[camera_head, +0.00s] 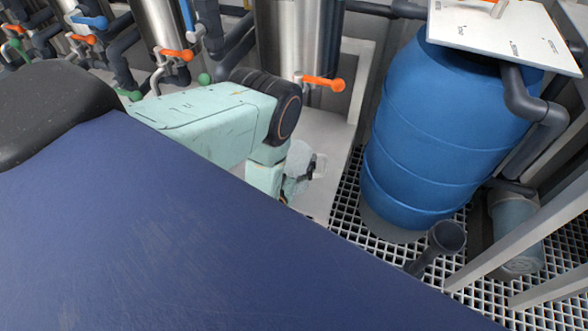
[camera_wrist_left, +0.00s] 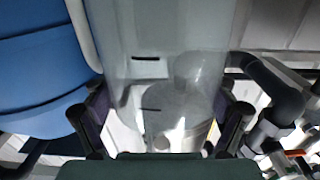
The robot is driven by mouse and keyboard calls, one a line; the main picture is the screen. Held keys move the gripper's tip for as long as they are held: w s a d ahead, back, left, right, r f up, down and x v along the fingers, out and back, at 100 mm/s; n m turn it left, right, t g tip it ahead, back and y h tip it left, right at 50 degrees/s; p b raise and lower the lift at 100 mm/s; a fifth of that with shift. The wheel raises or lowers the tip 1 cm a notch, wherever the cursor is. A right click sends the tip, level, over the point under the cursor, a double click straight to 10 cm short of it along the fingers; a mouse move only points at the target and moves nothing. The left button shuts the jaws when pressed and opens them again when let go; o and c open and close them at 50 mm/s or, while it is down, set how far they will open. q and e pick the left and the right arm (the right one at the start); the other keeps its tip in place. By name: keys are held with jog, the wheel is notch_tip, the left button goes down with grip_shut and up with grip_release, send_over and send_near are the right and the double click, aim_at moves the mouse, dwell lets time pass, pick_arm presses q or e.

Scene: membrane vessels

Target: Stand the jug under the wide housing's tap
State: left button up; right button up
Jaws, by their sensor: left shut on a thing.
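My left gripper (camera_head: 301,180) shows beyond the edge of my blue body and is shut on a clear, translucent jug (camera_head: 299,157). Much of the jug is hidden in the head view by the gripper and my arm. In the left wrist view the jug (camera_wrist_left: 150,45) fills the middle, between the two dark fingers. The wide housing (camera_head: 284,38) is a steel cylinder at the top centre. Its tap (camera_head: 323,83) has an orange handle, above and slightly right of the jug. Whether the jug touches the pale ledge (camera_head: 318,205) I cannot tell. My right gripper is not in view.
A big blue barrel (camera_head: 425,130) with a white board (camera_head: 503,30) on top stands to the right, on a floor grating (camera_head: 345,210). A narrower housing (camera_head: 163,22) with an orange tap stands left. Dark pipes and grey rails fill the right.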

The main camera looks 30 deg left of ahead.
aim_at(299, 156)
pick_arm(q)
jog(key=shift+f+b, duration=1.25)
jog(key=shift+f, duration=1.1)
jog(key=shift+r, duration=0.1)
jog(key=o, duration=1.4)
